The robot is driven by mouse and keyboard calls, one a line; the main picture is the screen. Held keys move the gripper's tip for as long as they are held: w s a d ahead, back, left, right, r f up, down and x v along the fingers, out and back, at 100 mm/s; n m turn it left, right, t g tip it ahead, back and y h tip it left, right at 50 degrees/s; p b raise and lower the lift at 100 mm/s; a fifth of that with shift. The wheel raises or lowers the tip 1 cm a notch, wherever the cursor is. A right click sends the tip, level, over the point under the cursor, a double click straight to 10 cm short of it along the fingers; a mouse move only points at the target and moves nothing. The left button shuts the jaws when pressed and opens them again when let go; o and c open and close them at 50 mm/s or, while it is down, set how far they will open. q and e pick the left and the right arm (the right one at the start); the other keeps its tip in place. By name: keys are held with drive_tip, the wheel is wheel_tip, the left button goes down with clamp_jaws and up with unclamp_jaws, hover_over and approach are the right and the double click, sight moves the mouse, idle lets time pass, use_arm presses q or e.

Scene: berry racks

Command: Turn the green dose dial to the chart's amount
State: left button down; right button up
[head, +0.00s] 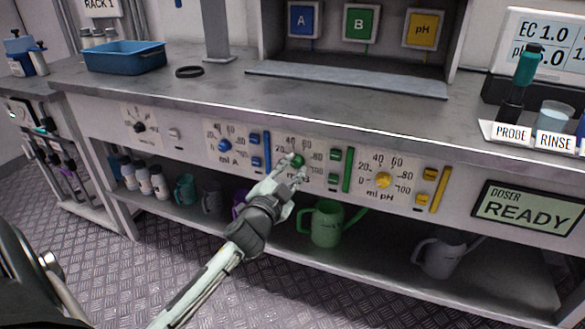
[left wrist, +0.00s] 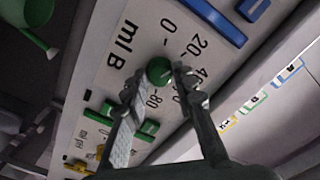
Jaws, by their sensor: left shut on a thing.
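The green dose dial (head: 298,159) sits on the middle panel of the bench front, inside a printed ml scale. My left gripper (head: 290,170) reaches up to it from below, its fingers on either side of the dial. The left wrist view shows the green knob (left wrist: 158,69) between the fingertips (left wrist: 160,80), which are shut on it. The fingers hide part of the scale, and the dial's pointer cannot be made out. A doser screen (head: 526,212) at the right reads READY. I cannot make out a dose chart. My right gripper is not in view.
A blue dial (head: 224,145) and a yellow dial (head: 383,180) flank the green one, with coloured buttons and bars beside them. A green jug (head: 326,224) and other vessels stand on the lower shelf. A blue tray (head: 124,57) sits on the benchtop.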

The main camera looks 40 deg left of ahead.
use_arm(q)
drive_tip(key=c, duration=1.2)
unclamp_jaws()
drive_tip(key=v, duration=1.2)
drive_tip(key=shift+f, duration=0.15)
